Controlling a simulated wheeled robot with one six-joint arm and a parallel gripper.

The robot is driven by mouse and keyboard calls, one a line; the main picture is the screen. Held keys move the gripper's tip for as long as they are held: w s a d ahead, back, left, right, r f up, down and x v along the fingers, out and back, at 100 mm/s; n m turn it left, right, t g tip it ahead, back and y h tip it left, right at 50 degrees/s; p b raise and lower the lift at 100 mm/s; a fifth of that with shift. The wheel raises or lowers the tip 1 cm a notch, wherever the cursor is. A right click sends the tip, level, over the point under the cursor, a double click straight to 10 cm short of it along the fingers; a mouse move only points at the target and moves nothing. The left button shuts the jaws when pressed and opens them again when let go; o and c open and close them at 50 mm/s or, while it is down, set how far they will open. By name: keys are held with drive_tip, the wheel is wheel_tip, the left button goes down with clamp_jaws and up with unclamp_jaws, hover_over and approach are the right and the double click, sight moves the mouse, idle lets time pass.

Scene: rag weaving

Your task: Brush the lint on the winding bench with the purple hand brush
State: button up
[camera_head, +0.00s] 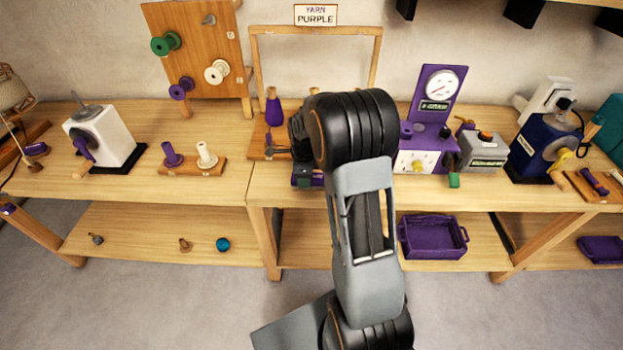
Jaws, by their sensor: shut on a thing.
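The winding bench (225,117) is the long wooden table across the view. My gripper (305,170) is low over its middle, near the front edge, mostly hidden by my own wrist and arm. It is shut on a purple thing, which looks like the purple hand brush (308,181); only a small part of it shows beneath the gripper. I cannot tell whether it touches the bench top. I cannot make out any lint; my arm covers part of the bench there.
A peg base with two spools (192,168) is to the left. A purple gauge panel (437,90) and a grey box (483,150) stand to the right. A purple tray (432,238) is on the lower shelf.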

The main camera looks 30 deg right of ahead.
drive_tip(key=shift+s+a, duration=0.2)
drive_tip(key=shift+s, duration=0.15)
drive_tip(key=shift+r+p, duration=0.65)
drive_tip(key=shift+r, duration=0.15)
drive_tip(key=shift+w, duration=0.1)
drive_tip(key=w+d, duration=0.1)
drive_tip(key=w, duration=0.1)
drive_tip(key=w+d, duration=0.1)
drive_tip(key=w, duration=0.1)
drive_tip(key=w+d, duration=0.2)
drive_tip(key=w, duration=0.1)
drive_tip(key=shift+f+p, duration=0.2)
drive_tip(key=shift+p, duration=0.1)
drive_tip(key=shift+r+p, duration=1.4)
drive_tip(key=shift+r, duration=0.6)
